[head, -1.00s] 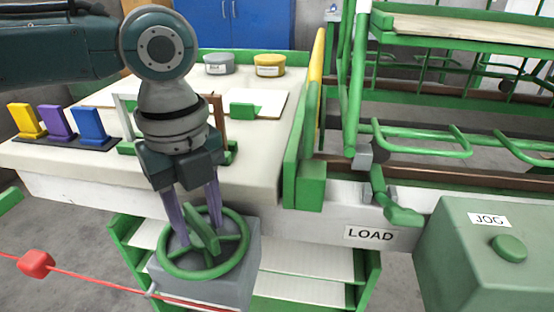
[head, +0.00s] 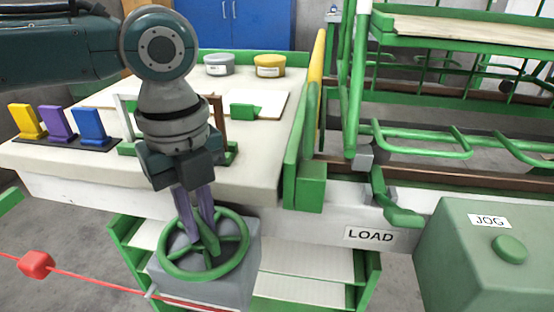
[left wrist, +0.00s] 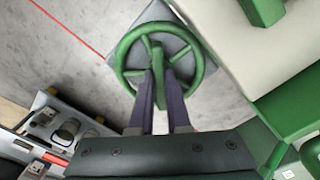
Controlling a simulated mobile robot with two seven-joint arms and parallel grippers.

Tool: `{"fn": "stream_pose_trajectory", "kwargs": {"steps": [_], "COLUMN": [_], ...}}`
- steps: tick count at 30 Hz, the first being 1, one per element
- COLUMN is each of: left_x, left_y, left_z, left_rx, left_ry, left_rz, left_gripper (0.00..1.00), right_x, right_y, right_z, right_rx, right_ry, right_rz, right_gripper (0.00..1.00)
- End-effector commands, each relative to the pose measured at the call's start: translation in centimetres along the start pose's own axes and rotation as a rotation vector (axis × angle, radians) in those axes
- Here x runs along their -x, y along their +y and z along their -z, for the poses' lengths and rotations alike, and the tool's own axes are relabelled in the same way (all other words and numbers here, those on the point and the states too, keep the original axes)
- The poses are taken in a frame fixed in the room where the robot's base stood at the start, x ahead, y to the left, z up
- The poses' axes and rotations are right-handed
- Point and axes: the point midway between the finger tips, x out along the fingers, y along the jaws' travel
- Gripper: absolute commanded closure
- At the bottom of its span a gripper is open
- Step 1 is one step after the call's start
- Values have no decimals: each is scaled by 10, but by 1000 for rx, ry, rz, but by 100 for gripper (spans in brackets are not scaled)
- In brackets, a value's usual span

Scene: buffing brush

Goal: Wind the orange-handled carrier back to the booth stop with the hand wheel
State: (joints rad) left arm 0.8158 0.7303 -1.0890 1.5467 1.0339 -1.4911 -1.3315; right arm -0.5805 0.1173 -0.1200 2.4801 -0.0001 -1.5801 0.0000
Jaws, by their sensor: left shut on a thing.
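The green hand wheel (head: 200,277) lies on top of a grey box (head: 222,284) in front of the table. Its raised green grip (head: 210,238) stands at the hub. My left gripper (head: 203,236) points down over the wheel, shut on this grip with its purple-grey fingers. The wheel (left wrist: 123,60) and grip (left wrist: 158,62) also show in the left wrist view, with a finger on each side of the grip. A green wire carrier (head: 420,143) hangs over the rail at right; I see no orange handle on it. The booth stop cannot be made out. My right gripper is not in view.
A red cord with a red block (head: 36,264) runs past the wheel at lower left. The table (head: 260,150) holds yellow, purple and blue blocks and two tins. A LOAD label (head: 370,235) and a green JOG box (head: 480,260) are at right.

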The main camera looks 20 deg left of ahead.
Motion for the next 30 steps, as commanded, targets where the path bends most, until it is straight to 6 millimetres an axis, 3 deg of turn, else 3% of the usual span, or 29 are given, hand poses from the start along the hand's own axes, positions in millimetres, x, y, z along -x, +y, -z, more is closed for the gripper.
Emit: {"fn": "stream_pose_trajectory", "kwargs": {"steps": [11,30], "left_x": [5,5], "left_y": [0,0], "left_z": [1,2], "left_rx": [127,710], "left_ry": [4,4], "left_rz": [-3,-4], "left_gripper": [100,100], "right_x": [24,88], "right_y": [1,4], "right_z": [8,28], "right_rx": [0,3], "right_ry": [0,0], "right_rz": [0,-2], "right_gripper": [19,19]}}
